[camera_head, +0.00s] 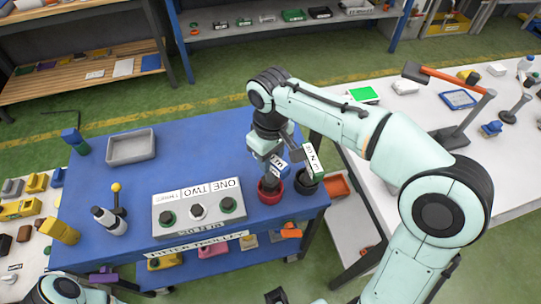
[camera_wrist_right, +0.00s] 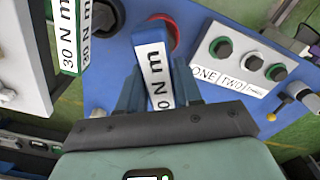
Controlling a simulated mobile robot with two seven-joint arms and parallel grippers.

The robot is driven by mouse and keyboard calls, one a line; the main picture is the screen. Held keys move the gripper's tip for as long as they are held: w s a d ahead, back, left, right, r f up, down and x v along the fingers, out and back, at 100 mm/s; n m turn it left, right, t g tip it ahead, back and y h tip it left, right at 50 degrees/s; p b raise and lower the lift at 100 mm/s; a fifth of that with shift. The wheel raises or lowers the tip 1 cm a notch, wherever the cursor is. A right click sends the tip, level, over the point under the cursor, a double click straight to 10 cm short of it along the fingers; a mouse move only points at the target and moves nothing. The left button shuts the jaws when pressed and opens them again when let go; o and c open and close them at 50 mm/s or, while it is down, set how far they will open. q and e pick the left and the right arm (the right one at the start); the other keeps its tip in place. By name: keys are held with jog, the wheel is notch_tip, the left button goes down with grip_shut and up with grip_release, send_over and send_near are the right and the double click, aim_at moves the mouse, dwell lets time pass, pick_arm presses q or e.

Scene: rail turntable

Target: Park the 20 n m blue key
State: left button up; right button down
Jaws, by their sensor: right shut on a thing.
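The blue key (camera_head: 281,170), with a white label, is held in my right gripper (camera_head: 269,166) over the red cup (camera_head: 270,196) near the right end of the blue trolley top. In the right wrist view the blue key (camera_wrist_right: 152,60) lies between my right gripper's fingers (camera_wrist_right: 157,95). Its label reads "0 N m", with the first digit hidden. The red cup (camera_wrist_right: 172,34) shows behind it. I cannot tell whether the key's lower end is inside the cup. My left gripper is not in view; only part of my left arm shows at the bottom left.
A green 30 N m key (camera_head: 314,161) stands in a black cup (camera_head: 306,186) close beside the red cup.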

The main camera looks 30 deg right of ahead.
jog(key=shift+f+b, duration=1.4)
jog(key=shift+f, duration=0.85)
jog(key=c, duration=0.7)
grip_release()
notch_tip(320, 180, up, 13)
jog(key=p, duration=0.3)
jog(key=shift+r, duration=0.15)
